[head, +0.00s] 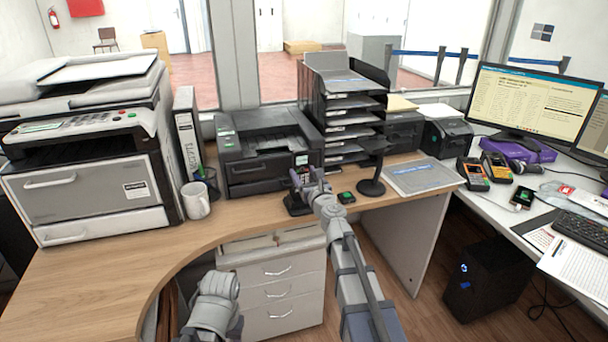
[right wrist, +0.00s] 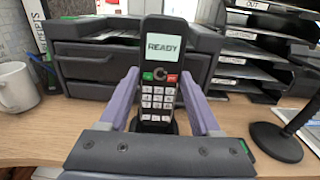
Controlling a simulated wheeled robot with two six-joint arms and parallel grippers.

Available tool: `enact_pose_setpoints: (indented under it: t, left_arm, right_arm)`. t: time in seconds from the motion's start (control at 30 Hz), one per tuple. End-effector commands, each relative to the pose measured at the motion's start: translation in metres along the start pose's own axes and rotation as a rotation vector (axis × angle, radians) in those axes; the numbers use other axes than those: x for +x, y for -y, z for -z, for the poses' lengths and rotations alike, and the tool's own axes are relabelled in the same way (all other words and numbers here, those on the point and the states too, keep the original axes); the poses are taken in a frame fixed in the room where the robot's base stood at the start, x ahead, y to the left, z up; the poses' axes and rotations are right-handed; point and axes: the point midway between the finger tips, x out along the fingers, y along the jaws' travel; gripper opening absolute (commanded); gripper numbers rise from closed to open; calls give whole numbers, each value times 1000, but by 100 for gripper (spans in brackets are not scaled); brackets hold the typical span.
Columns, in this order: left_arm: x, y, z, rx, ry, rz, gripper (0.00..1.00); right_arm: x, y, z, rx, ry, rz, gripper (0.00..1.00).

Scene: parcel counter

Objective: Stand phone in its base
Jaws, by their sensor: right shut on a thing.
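The phone (head: 301,162) is a black handset with a green-lit screen and pale keys. In the right wrist view the phone (right wrist: 159,75) stands upright, its screen reading READY. My right gripper (head: 307,183) is shut on it; in the right wrist view the purple-grey fingers (right wrist: 160,100) flank its sides. The dark base (head: 296,205) sits on the wooden counter directly below the phone. The phone's lower end is at the base, partly hidden by the gripper, so I cannot tell whether it is fully seated. Only part of my left arm shows, without its fingers.
A black printer (head: 265,165) stands behind the phone, with a white mug (head: 196,200) to the left. A small dark device (head: 346,198) and a black round-footed stand (head: 371,187) are to the right. Paper trays (head: 345,115) rise behind. The counter's front left is clear.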

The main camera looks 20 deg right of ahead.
Motion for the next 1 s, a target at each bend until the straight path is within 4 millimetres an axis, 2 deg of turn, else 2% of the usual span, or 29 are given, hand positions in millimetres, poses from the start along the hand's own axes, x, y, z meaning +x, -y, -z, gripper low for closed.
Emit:
enact_pose_setpoints:
  t: [0.5, 1.0]
  left_arm:
    - [16, -2, 1, 0, 0, 0, 53]
    - [16, -2, 1, 0, 0, 0, 53]
  right_arm:
    - [0, 0, 16, 0, 0, 0, 0]
    - [0, 0, 16, 0, 0, 0, 0]
